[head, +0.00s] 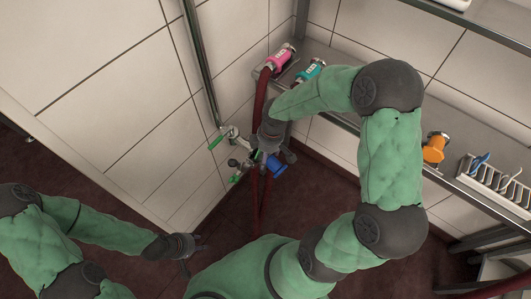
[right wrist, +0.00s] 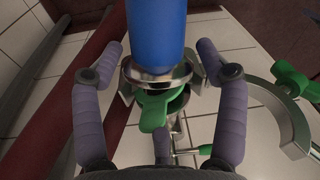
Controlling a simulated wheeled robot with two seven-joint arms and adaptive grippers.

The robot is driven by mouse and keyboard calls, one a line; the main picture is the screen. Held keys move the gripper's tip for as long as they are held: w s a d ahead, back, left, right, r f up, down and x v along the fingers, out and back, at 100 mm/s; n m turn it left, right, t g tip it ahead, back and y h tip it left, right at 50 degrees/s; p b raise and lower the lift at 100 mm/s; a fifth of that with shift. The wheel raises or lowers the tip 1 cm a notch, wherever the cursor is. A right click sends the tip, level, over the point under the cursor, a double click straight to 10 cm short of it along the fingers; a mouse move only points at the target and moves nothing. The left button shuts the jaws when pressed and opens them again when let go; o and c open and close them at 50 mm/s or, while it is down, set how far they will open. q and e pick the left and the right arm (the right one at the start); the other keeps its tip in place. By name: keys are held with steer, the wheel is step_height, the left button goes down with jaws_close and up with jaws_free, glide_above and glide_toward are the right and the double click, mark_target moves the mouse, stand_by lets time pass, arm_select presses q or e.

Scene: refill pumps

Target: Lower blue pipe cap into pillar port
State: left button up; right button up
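The blue pipe cap (head: 275,165) is at the pillar port beside the green-handled fittings in the head view. In the right wrist view the blue cap (right wrist: 157,35) meets a metal collar (right wrist: 155,75), with a green lever (right wrist: 154,108) below. I cannot tell whether it is fully seated. My right gripper (right wrist: 160,50) has a finger on each side of the cap, with gaps between them and the blue body; it is open. In the head view my right arm partly hides this spot. My left gripper (head: 193,252) is low at left, fingers apart and empty.
A pink coupling (head: 280,58) and a teal coupling (head: 309,72) are on the shelf at the back. An orange coupling (head: 434,148) and a white rack (head: 494,183) are at the right. A metal pipe (head: 203,75) runs up the tiled wall. Dark red hoses hang nearby.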

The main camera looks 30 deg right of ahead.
steer(key=shift+r, duration=0.3)
steer(key=r, duration=0.5)
steer(key=d+r, duration=0.1)
steer(key=r, duration=0.1)
steer(key=shift+s+r, duration=0.15)
steer(key=shift+s, duration=0.1)
